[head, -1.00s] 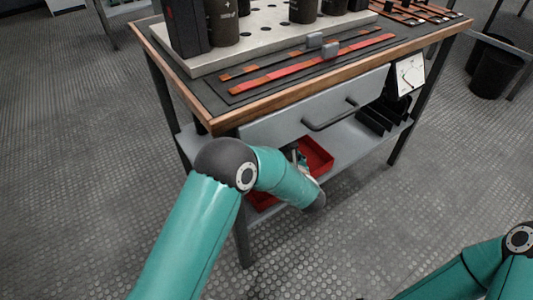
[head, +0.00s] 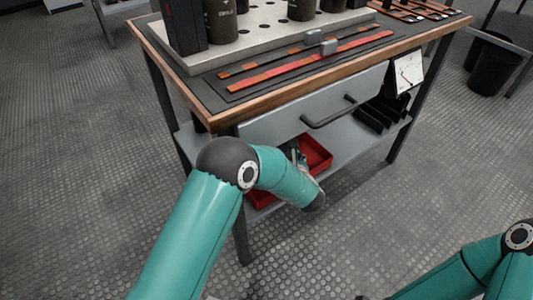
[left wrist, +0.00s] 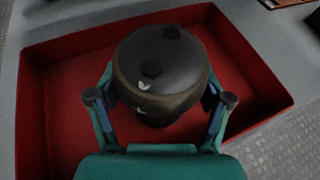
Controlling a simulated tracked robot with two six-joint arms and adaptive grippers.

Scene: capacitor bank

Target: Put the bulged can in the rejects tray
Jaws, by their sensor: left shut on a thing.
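The dark can (left wrist: 160,68) is between the fingers of my left gripper (left wrist: 160,105) in the left wrist view. Its top with two dark terminals faces the camera, and the gripper is shut on it. The red tray (left wrist: 62,115) surrounds the can in that view; I cannot tell whether the can touches its floor. In the head view the red tray (head: 317,152) is on the lower shelf under the workbench, partly hidden by my left arm. The left gripper is mostly hidden there. My right gripper is not in view; only part of the right arm shows.
The workbench has a grey drawer (head: 300,112) above the shelf (head: 352,146). Black dividers (head: 380,117) stand at the shelf's right end. On top are several dark cans (head: 221,20) in a pale plate (head: 262,40) and copper bars (head: 300,68).

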